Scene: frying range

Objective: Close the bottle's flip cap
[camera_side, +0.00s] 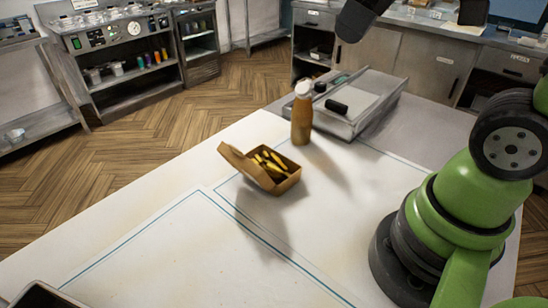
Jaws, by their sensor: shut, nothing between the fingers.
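The bottle (301,122) stands upright on the white table, with an amber-brown body. Its white cap (303,89) is at the top; the flip lid is too small to make out as open or shut. A dark piece lies just right of the cap in the picture, and I cannot tell whether it belongs to the bottle or to the tray behind. My gripper's fingers are not visible. Dark parts of my arm show at the top edge, above and apart from the bottle.
An open cardboard box (283,187) with yellow pieces sits in front of the bottle. A metal tray (378,112) with black handles stands close behind it to the right. A dark-rimmed container (42,294) is at the lower left. The table's front middle is clear.

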